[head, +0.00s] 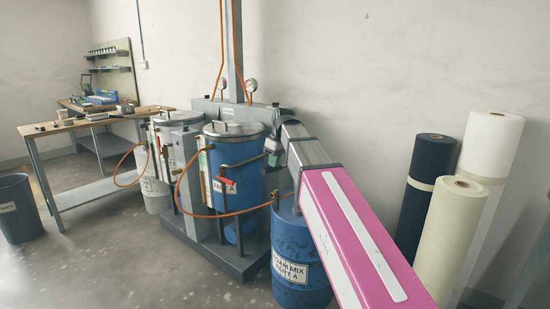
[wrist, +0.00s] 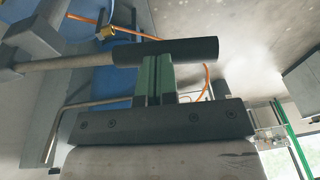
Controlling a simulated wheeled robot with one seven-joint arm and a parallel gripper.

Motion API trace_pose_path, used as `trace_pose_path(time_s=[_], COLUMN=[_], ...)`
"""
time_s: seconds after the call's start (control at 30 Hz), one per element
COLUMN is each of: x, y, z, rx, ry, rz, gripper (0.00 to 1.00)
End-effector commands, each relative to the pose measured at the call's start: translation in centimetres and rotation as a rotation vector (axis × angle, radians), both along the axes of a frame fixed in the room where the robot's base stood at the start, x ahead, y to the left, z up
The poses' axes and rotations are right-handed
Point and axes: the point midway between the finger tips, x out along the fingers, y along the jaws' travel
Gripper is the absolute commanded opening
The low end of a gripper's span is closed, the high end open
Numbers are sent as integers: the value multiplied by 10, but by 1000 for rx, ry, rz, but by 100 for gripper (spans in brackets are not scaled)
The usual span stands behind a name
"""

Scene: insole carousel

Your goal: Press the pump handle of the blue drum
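A blue drum (head: 292,232) labelled "FOAM MIX PART A" stands on the floor, its top partly hidden behind my arm. In the wrist view a pale rod (wrist: 75,60) ends in a dark cylindrical grip (wrist: 190,49), which looks like the pump handle. I cannot clearly pick this handle out in the head view. My gripper (head: 272,158) is over the drum's back left side, beside a blue tank. Its green fingers (wrist: 156,78) are close together with nothing seen between them. Their tips meet the grip's outline; I cannot tell whether they touch it.
The blue tank (head: 236,170), with a lid and hoses, stands on a grey base (head: 215,255) left of the drum. Rolls of dark (head: 428,175) and cream (head: 450,230) material stand at right. A workbench (head: 95,122) and bin (head: 17,210) are at left. Floor at front left is clear.

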Motion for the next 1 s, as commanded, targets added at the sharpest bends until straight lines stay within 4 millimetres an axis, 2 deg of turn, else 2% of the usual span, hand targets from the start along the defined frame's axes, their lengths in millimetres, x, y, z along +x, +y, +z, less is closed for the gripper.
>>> trace_pose_path(time_s=[0.03,0.27,0.4,0.7,1.0], x=[-5,-7,-12,-10,-6], y=[1,5,6,6,4], z=[-6,-33,-55,-103,-126], rx=[-22,-35,-72,-181,-177], ry=[-27,-41,-89,-227,-220], rz=[1,1,2,1,0], gripper=[0,0,0,0,0])
